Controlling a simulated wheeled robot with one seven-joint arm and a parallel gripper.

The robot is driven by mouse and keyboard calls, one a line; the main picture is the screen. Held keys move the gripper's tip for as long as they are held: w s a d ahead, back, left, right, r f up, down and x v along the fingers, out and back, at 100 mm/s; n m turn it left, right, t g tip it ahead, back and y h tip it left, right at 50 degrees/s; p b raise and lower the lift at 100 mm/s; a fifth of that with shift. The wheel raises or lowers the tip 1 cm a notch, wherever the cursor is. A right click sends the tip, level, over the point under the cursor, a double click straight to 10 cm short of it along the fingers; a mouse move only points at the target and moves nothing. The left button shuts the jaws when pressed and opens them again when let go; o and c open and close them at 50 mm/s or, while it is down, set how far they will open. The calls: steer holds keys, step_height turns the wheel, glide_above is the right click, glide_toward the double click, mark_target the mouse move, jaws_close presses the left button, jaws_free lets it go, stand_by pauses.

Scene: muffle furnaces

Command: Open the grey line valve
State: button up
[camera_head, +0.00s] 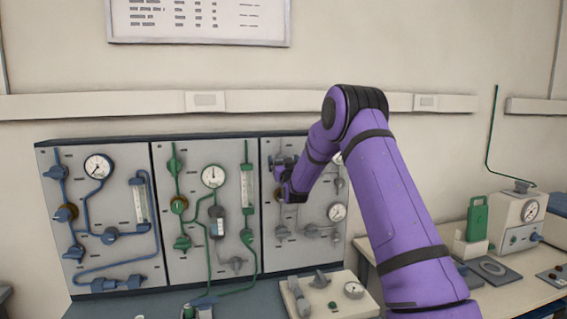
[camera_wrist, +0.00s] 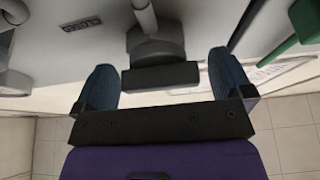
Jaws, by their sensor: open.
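The grey line panel (camera_head: 310,255) is the rightmost of three wall panels in the head view, with grey pipes and fittings. My gripper (camera_head: 281,168) is at its upper left and hides part of the grey line there. In the wrist view my gripper (camera_wrist: 163,66) is open, with one blue-grey finger on each side. A grey valve (camera_wrist: 157,50) on a pale pipe lies between the fingers, with a dark bar-shaped handle (camera_wrist: 160,77) towards the palm. Gaps show between the handle and both fingers. I cannot tell how far the valve is turned.
The blue line panel (camera_head: 125,240) and green line panel (camera_head: 190,265) stand to the left. A green pipe (camera_wrist: 305,20) shows at the right of the wrist view. A cream gauge box (camera_head: 340,300) sits below the grey panel. A bench with instruments (camera_head: 515,225) is at the right.

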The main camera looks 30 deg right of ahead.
steer(key=shift+c, duration=0.5)
steer(key=c, duration=0.8)
steer(key=shift+m+h, duration=0.4)
steer(key=shift+m, duration=0.1)
steer(key=m+g+h, duration=0.1)
steer(key=m+h, duration=0.1)
steer(key=m, duration=0.3)
steer(key=m+g+h, duration=0.1)
steer(key=m, duration=0.2)
steer(key=m+g+h, duration=0.1)
steer(key=m, duration=0.2)
steer(key=shift+f+m+g, duration=0.1)
steer(key=shift+m+g, duration=0.2)
steer(key=m+g, duration=0.2)
steer(key=m, duration=0.3)
steer(key=shift+h, duration=0.4)
steer(key=shift+f+m+g+y, duration=0.15)
steer(key=shift+m+g, duration=0.3)
steer(key=shift+m, duration=0.75)
steer(key=shift+r+m+g+y, duration=0.1)
steer(key=shift+m+g+y, duration=0.25)
steer(key=shift+m, duration=0.85)
steer(key=shift+g, duration=0.3)
